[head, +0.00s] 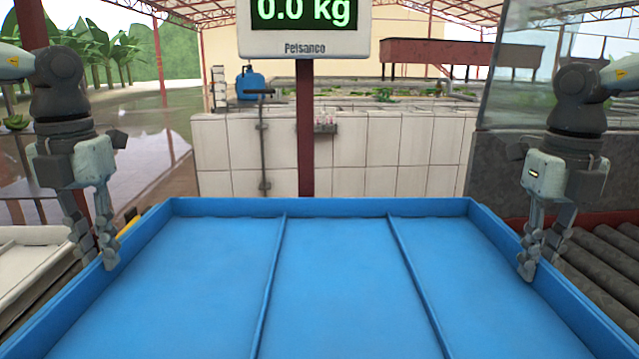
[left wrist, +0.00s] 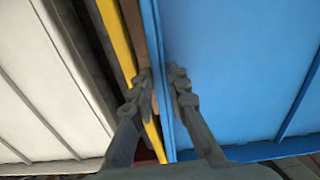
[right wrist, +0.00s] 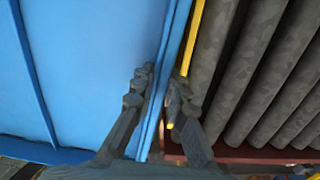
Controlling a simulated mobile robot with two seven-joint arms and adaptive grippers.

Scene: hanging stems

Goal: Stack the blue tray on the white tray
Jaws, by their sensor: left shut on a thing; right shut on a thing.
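The blue tray (head: 335,260) fills the lower middle of the head view; it is empty, with two dividing ribs. My left gripper (head: 97,255) is shut on its left wall, one finger on each side, as the left wrist view shows (left wrist: 162,95). My right gripper (head: 540,265) is shut on its right wall, also seen in the right wrist view (right wrist: 160,95). The white tray (head: 30,265) is at the left edge of the head view, mostly out of frame; the left wrist view shows it (left wrist: 45,90) beside the blue tray, apart from it.
Dark rollers (head: 610,270) of a conveyor lie right of the blue tray. A scale display (head: 305,25) reading 0.0 kg stands on a red post behind the tray. A white tiled basin (head: 380,150) is further back. A yellow edge (left wrist: 120,50) runs between the trays.

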